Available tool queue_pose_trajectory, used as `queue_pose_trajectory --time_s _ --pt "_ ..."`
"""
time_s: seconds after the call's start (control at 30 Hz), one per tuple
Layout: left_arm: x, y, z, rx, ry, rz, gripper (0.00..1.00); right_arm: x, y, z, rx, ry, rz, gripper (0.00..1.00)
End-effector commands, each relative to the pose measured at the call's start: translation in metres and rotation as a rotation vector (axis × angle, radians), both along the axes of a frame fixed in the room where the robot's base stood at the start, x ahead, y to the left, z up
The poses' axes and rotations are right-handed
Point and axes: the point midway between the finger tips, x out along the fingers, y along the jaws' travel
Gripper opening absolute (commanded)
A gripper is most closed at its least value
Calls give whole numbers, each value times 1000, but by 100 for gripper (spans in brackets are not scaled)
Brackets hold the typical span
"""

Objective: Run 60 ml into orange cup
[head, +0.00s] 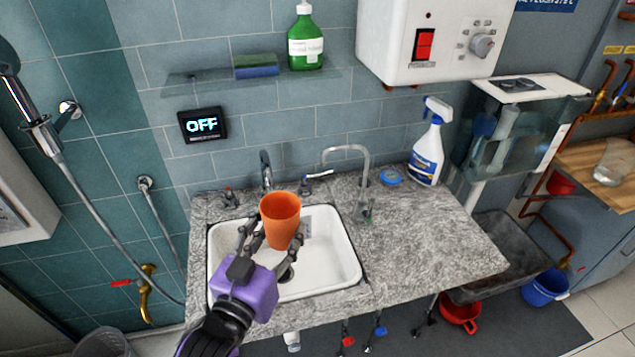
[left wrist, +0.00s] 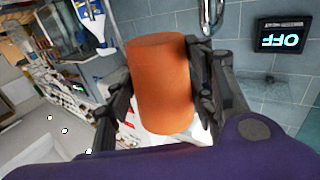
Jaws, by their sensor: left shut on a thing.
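The orange cup (head: 281,221) is upright above the white sink basin (head: 337,246). My left gripper (head: 270,239) is shut on it, with one finger on each side. In the left wrist view the cup (left wrist: 161,85) fills the space between the fingers. Its inside is out of sight there, and its contents cannot be told in the head view. The sink faucet (head: 267,172) rises behind the cup, with a tap handle on each side. A thin curved grey spout (head: 362,170) stands on the counter to the right of the basin. My right gripper is out of view.
A wall display (head: 203,125) reads OFF. A glass shelf above holds a green soap bottle (head: 306,40) and a sponge (head: 255,66). The counter's front right is clear.

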Motion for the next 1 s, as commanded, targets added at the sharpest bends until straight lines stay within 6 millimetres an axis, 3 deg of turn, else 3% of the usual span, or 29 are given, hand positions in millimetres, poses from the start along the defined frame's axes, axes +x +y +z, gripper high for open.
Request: queue_pose_trajectory --time_s 0.03,0.17,0.4,0.57,1.0 --pt "17 -12 -7 11 -1 -53 26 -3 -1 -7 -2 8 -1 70" --pt "54 -29 -10 4 4 -140 26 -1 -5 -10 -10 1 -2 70" --pt "101 -35 -4 -14 8 -200 26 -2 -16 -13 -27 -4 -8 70" --pt "110 -34 -7 -22 12 -204 26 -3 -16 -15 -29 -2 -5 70" --pt "110 -35 -56 -23 9 -205 26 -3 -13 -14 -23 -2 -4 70"
